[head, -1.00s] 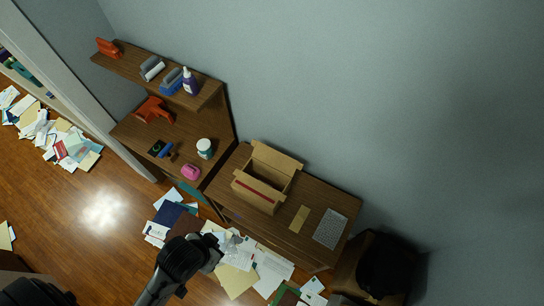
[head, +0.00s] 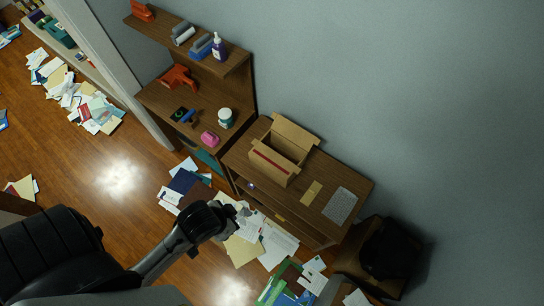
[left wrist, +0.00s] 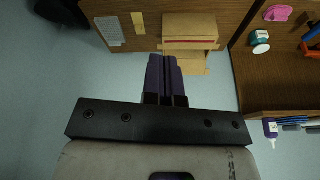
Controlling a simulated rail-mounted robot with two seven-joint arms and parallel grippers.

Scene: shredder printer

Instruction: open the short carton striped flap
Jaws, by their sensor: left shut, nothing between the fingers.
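The carton (head: 267,168) is a short brown cardboard box on the desk, with a red stripe on its front side. Its top shows an opening in the head view, and a plain flap (head: 298,131) stands at the back. I cannot tell exactly how the striped flap sits. In the left wrist view the carton (left wrist: 190,25) is beyond the fingertips, with a thin red line across it. My left gripper (head: 245,212) is below and left of the carton in the head view, apart from it. Its dark fingers (left wrist: 166,62) are shut and empty. My right gripper is not in view.
The wooden desk (head: 240,160) also bears a tan strip (head: 311,193) and a grey keyboard-like pad (head: 340,204). A shelf unit (head: 155,97) with small items stands left of it. Papers (head: 240,250) litter the floor. A dark chair-like object (head: 390,250) is at right.

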